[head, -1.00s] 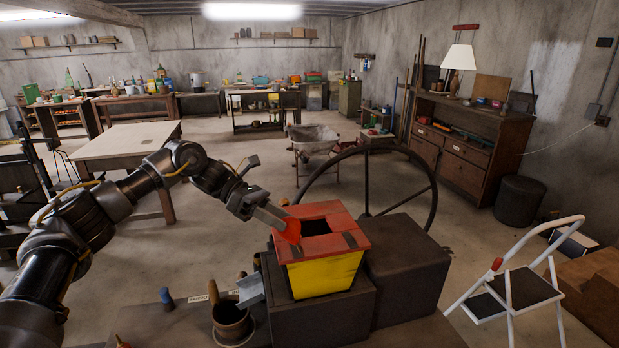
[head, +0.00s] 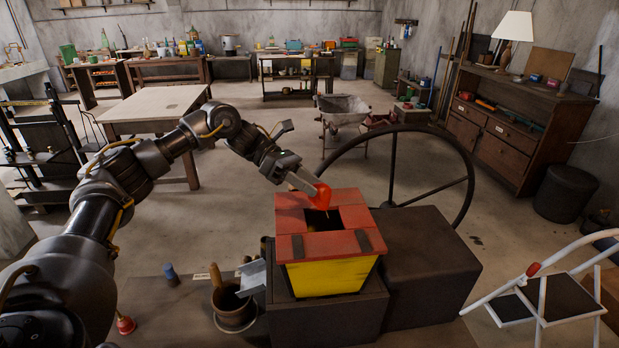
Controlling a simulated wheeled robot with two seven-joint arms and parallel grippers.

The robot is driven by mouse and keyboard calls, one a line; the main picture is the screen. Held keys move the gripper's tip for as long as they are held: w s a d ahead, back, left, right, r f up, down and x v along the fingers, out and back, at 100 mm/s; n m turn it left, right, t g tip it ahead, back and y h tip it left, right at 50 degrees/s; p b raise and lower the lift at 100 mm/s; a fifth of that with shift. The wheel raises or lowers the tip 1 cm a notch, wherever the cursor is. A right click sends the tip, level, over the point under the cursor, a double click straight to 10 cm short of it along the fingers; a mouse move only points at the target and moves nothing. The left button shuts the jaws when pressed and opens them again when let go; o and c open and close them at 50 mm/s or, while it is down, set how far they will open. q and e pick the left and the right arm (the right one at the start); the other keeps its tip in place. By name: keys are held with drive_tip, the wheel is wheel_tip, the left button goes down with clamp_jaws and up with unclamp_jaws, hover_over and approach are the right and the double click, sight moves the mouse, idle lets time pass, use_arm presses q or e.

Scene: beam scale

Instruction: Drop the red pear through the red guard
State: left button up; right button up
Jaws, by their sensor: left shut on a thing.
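The red guard (head: 348,246) is a red frame with a dark square opening, on top of a yellow bin (head: 330,276). The bin stands on a dark box. My left gripper (head: 312,190) is shut on the red pear (head: 320,197) and holds it at the far edge of the guard's opening, seemingly just above it. The pear covers part of the opening's far side. I cannot tell whether the pear touches the guard. My right gripper is not in view.
A dark block (head: 425,260) stands right of the bin, with a large wheel (head: 462,180) behind it. A metal chute (head: 251,277) and a brown pot (head: 232,304) are to the left. A white step stool (head: 545,290) stands at the right.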

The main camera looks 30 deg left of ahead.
sight(316, 197)
use_arm(q)
drive_tip(key=w+f, duration=0.2)
drive_tip(key=f, duration=0.1)
drive_tip(key=w+f, duration=0.1)
drive_tip(key=f, duration=0.1)
drive_tip(key=shift+w+d, duration=0.15)
drive_tip(key=shift+w, duration=0.2)
drive_tip(key=shift+s, duration=0.85)
drive_tip(key=o, duration=0.7)
drive_tip(key=shift+w+f, duration=0.15)
drive_tip(key=shift+w, duration=0.2)
drive_tip(key=shift+o, duration=2.3)
drive_tip(key=shift+s+a+b, duration=0.1)
drive_tip(key=shift+a+b, duration=0.1)
drive_tip(key=shift+b, duration=0.2)
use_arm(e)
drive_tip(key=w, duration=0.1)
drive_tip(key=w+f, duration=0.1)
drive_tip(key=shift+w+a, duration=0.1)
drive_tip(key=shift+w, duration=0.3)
